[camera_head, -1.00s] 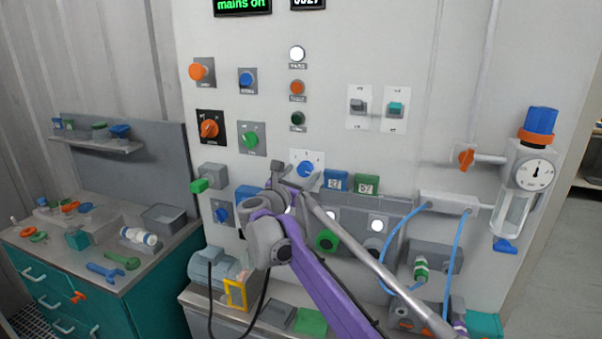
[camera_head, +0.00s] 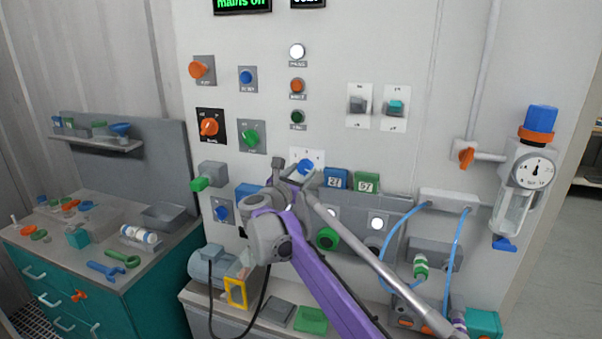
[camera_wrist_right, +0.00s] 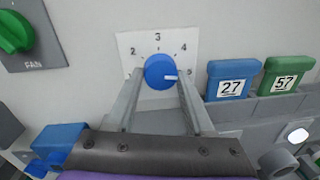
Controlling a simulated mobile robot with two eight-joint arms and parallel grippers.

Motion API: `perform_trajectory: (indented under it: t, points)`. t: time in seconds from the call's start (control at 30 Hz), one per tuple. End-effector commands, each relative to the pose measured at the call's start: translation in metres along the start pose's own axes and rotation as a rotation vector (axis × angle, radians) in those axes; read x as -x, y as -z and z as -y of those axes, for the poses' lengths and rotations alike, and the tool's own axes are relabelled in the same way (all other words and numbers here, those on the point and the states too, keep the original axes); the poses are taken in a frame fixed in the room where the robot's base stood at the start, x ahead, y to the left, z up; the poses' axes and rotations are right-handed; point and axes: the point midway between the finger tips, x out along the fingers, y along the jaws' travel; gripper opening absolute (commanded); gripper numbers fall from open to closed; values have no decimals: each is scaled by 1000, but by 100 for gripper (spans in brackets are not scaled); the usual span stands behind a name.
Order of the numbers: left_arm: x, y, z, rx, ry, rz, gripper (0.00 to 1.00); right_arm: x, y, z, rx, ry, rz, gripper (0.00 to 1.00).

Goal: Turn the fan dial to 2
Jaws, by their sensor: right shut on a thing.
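The blue round dial (camera_wrist_right: 160,72) sits on a white plate (camera_wrist_right: 127,44) with the numbers 2, 3, 4 and 5 visible around it. Its white mark points right, near the 5. In the head view, the dial (camera_head: 306,167) is partly covered by my right gripper (camera_head: 300,172). In the wrist view, the fingers of my right gripper (camera_wrist_right: 160,80) are shut on the dial, one on each side. A green knob (camera_wrist_right: 14,33) on a grey plate marked FAN is at the upper left; it also shows in the head view (camera_head: 251,136). My left gripper is out of view.
Blue block 27 (camera_wrist_right: 232,83) and green block 57 (camera_wrist_right: 286,78) stand on a ledge close to the right of the dial. Other knobs and switches (camera_head: 359,105) cover the panel. Blue hoses (camera_head: 391,250) hang at the right.

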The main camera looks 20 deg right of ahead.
Motion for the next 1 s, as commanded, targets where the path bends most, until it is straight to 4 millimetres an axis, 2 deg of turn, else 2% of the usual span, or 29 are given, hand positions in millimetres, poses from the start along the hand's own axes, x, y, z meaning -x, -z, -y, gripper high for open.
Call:
perform_trajectory:
  t: [0.37, 1.0]
  points:
    - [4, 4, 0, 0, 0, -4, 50, 0, 0, 1, 161, -1, 12, 0]
    - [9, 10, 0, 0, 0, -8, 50, 0, 1, 4, 755, -7, 55, 0]
